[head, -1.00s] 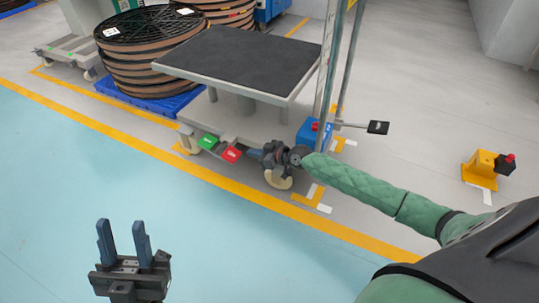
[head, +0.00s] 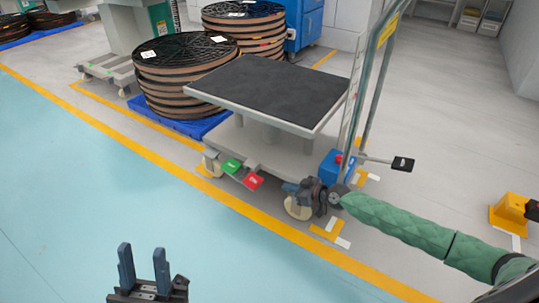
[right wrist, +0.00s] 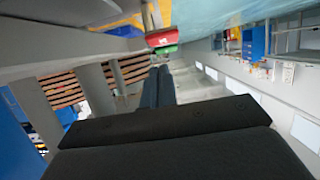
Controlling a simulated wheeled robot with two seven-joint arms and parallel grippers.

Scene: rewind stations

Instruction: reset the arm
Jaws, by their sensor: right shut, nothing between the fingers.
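My right arm reaches in from the right, and my right gripper (head: 290,188) is shut and empty. It is low beside the front right caster of the lift cart (head: 228,130), to the right of the cart's red pedal (head: 254,182) and green pedal (head: 231,166). It appears clear of both. In the right wrist view the closed fingers (right wrist: 158,84) point toward the red pedal (right wrist: 164,37) and green pedal (right wrist: 165,50). My left gripper (head: 142,265) is open and empty over the blue floor, at the bottom of the head view.
The cart has a black top (head: 275,90) and a tall handle frame (head: 372,85) at right. Stacked reels (head: 180,80) stand on a blue pallet (head: 210,125) at left. The blue floor (head: 80,190) in front is clear.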

